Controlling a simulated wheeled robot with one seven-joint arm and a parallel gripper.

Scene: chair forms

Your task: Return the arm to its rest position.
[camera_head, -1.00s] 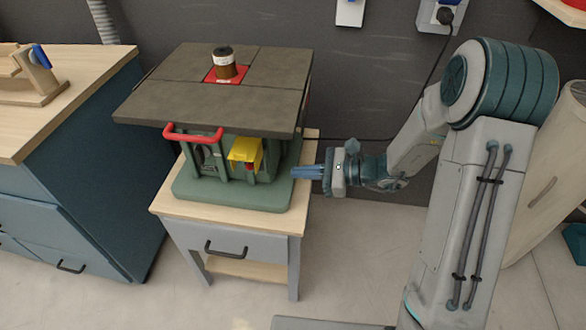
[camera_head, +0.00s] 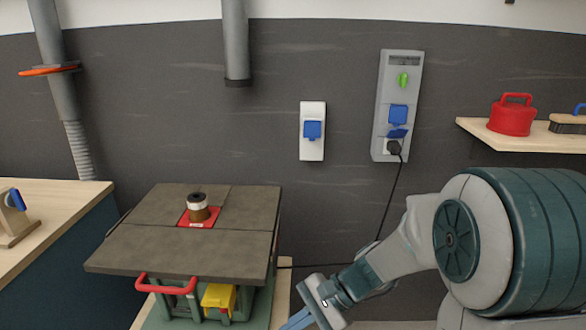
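My arm comes in from the lower right in the head view. My gripper (camera_head: 299,321) is at the bottom edge, just right of the green machine with a dark flat top. Its blue fingers point down and left and are cut off by the frame edge, so their opening is hidden. I see nothing held in the part that shows.
The machine's dark top (camera_head: 150,252) carries a brown and white spool-like piece (camera_head: 198,207). A yellow part (camera_head: 219,298) shows below. A wooden-topped cabinet (camera_head: 62,215) stands left. Sockets (camera_head: 312,131) and a cabled panel (camera_head: 399,105) are on the wall. A shelf (camera_head: 487,134) holds a red item.

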